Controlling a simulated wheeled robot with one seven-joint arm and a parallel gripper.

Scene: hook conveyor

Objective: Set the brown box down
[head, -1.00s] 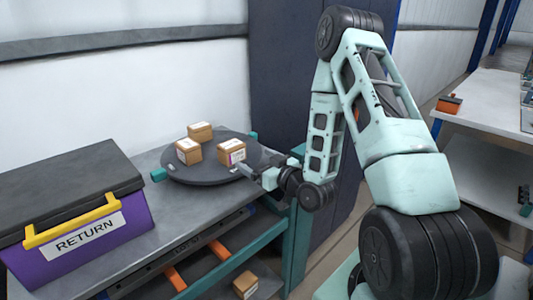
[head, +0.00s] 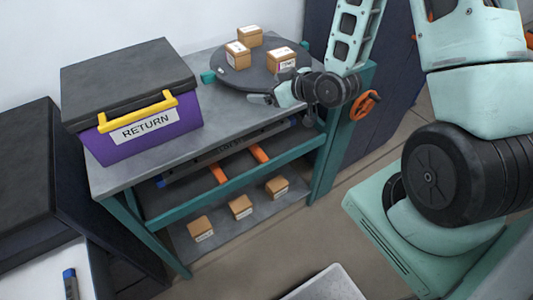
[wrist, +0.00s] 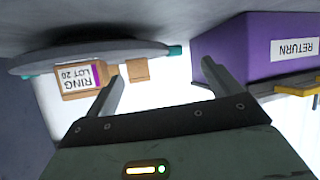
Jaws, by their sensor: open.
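Three brown boxes stand on a round dark turntable (head: 262,78) in the head view. The front right one (head: 281,58), with a white and purple label, is nearest my gripper. The others stand at the left (head: 238,56) and the back (head: 250,38). My gripper (head: 262,99) is open and empty by the turntable's front edge, apart from the boxes. In the wrist view, which is upside down, the labelled box (wrist: 80,82) reads "RING LOT 20" and lies beyond the left finger. Nothing is between the fingers (wrist: 160,88).
A purple RETURN case (head: 150,125) with a yellow handle stands left on the grey bench (head: 215,110). Several things hang under the bench, and a lower shelf (head: 245,225) bears three more brown boxes (head: 240,207). A pale tray (head: 325,285) is at the bottom.

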